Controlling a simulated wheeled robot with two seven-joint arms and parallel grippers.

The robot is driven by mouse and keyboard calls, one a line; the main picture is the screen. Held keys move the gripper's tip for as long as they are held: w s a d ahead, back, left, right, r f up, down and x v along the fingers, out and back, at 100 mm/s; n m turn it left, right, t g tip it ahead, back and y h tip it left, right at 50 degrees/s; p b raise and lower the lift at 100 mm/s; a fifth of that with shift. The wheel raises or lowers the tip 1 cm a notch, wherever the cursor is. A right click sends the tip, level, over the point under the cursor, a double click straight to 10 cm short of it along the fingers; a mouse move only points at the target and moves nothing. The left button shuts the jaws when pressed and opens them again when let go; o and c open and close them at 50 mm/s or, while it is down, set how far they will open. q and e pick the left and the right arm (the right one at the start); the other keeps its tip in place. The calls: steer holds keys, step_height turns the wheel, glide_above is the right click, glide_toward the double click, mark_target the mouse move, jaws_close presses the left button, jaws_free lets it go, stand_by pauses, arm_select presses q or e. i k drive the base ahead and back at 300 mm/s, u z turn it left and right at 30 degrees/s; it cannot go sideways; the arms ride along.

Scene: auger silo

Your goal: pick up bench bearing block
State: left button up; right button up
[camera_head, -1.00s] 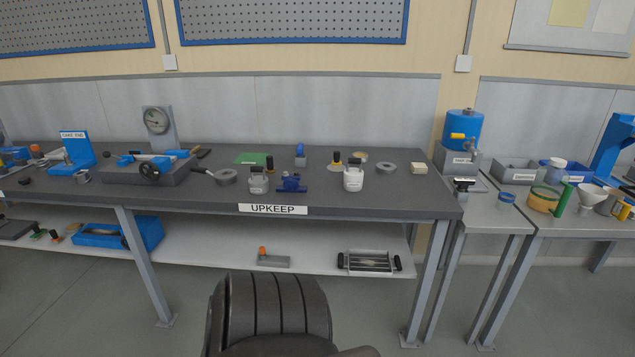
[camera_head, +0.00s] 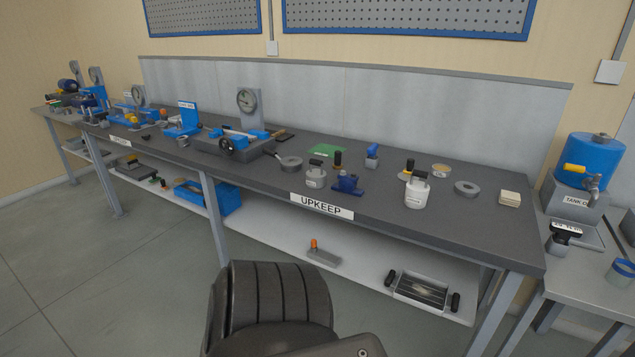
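Neither of my grippers shows in the head view.
A tape ring (camera_head: 466,188) and pale pad (camera_head: 509,198) are at right. The lower shelf holds a roller tray (camera_head: 422,290). A blue tank (camera_head: 589,160) stands beyond the bench's right end.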

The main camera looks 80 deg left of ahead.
mark_target(347, 185)
steer(key=u, duration=0.75)
steer(key=i, duration=0.7)
steer(key=u, duration=0.7)
